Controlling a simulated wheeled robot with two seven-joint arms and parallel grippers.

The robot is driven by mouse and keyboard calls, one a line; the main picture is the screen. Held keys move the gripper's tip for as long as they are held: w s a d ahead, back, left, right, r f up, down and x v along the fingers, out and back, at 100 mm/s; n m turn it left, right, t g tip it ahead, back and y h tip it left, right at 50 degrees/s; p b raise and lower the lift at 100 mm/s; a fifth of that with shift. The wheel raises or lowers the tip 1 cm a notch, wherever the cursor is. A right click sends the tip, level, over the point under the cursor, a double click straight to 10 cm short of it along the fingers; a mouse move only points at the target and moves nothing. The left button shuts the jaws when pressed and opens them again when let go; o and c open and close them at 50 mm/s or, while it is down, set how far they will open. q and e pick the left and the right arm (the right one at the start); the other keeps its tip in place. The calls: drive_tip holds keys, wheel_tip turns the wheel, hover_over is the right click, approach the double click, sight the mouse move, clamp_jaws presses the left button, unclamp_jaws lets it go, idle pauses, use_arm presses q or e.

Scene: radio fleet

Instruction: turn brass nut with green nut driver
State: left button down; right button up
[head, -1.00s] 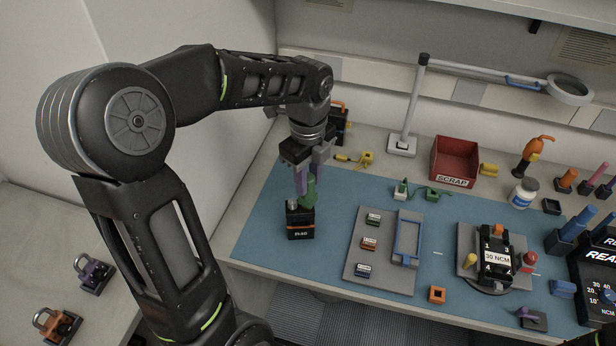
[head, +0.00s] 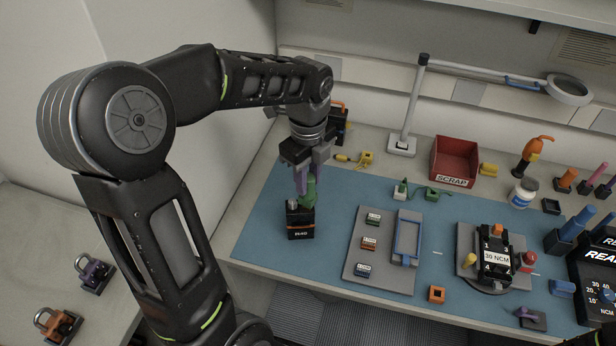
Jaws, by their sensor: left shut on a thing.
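A black radio (head: 300,222) with an orange stripe and a small label stands upright on the left part of the blue mat. A green tool (head: 310,190), which looks like the nut driver, is upright over the radio's top. My left gripper (head: 306,180), with purple fingers, points down and is shut on the green tool. A small pale knob (head: 293,204) shows on the radio's top beside the tool. The tool's lower tip and any brass nut under it are too small or hidden to make out.
A grey tray (head: 384,284) with several small modules and a blue frame lies right of the radio. The blue mat (head: 270,250) is clear around the radio.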

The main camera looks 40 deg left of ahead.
use_arm(q)
drive_tip(key=shift+f+b, duration=0.4)
drive_tip(key=shift+f, duration=0.3)
idle(1.0)
idle(0.6)
drive_tip(key=m+p, duration=0.1)
drive_tip(key=m, duration=0.2)
drive_tip(key=m+p, duration=0.1)
drive_tip(key=m, duration=0.2)
drive_tip(key=shift+r+m, duration=0.1)
drive_tip(key=shift+m, duration=0.2)
drive_tip(key=shift+r+p, duration=0.4)
drive_tip(key=shift+r, duration=1.55)
